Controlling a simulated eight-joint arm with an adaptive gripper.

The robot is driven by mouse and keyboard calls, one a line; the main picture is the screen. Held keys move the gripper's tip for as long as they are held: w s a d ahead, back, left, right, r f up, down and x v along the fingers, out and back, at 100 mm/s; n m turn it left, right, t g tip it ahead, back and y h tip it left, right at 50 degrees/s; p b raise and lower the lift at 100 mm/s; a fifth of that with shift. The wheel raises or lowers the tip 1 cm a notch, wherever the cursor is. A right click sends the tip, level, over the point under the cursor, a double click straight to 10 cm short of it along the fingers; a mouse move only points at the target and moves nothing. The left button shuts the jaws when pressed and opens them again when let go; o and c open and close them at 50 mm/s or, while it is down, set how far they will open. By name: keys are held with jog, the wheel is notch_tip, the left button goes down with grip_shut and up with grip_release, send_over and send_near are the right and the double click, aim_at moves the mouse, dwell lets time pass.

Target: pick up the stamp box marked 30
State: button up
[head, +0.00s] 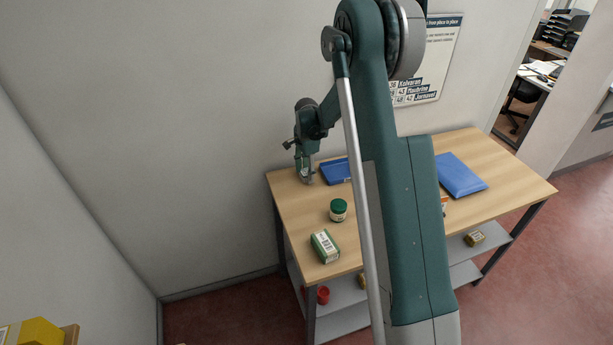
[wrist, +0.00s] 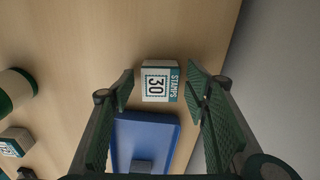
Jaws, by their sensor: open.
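The stamp box marked 30 (wrist: 156,82) is a small white and teal box, seen in the wrist view on the wooden table top. Its face reads "STAMPS 30". It sits just beyond the end of a blue flat item (wrist: 146,135). My gripper (wrist: 160,86) is open, with one green ridged finger on each side of the box. In the head view my gripper (head: 306,176) is low over the table's back left corner, and I cannot make out the stamp box clearly there.
The table (head: 300,205) also holds a green-lidded jar (head: 338,210), a green and white box (head: 324,246) and a blue folder (head: 461,176). A wall stands behind the table. Shelves below hold a red cup (head: 322,295) and a small box (head: 474,239). My arm hides the table's middle.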

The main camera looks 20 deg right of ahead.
aim_at(306, 171)
jog(key=c, duration=1)
jog(key=shift+r, duration=0.15)
jog(key=shift+r, duration=4.85)
